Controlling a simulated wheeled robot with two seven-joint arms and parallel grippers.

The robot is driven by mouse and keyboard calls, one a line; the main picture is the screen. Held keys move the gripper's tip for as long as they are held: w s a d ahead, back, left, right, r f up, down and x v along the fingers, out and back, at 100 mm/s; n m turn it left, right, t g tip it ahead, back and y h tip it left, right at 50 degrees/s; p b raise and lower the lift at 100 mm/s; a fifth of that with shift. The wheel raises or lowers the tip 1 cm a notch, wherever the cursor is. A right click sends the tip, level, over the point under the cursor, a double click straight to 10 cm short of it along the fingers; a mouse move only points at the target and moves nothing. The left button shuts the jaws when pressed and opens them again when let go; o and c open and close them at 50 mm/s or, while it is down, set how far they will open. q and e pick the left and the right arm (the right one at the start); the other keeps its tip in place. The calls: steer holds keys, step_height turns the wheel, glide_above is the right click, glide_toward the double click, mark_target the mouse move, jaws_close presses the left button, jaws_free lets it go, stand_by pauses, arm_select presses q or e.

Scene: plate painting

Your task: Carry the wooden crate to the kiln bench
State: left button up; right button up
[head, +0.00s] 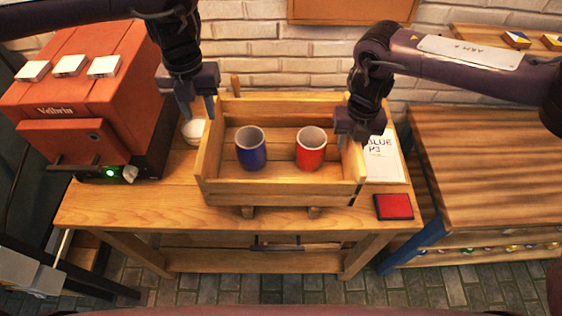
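The wooden crate (284,189) stands upright over a wooden bench (98,208), above two short blocks; whether it rests on them is hard to tell. A blue cup (250,150) and a red cup (310,151) stand upright inside it. My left gripper (197,108) is at the crate's left wall near the back corner; its fingers show apart, one overlapping the wall's top edge. My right gripper (350,143) is at the top of the right wall, with fingers around that edge. The wall and wrist hide whether it clamps. No sign labels either bench as the kiln bench.
A red machine (75,95) with a green light stands on the left. A white bowl (193,132) sits behind the crate's left wall. A printed sheet (384,165) and a red pad (393,207) lie right of the crate.

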arm_select(q)
steer(key=shift+r, duration=0.3)
arm_select(e)
step_height(320, 180, up, 12)
stand_by(0.6)
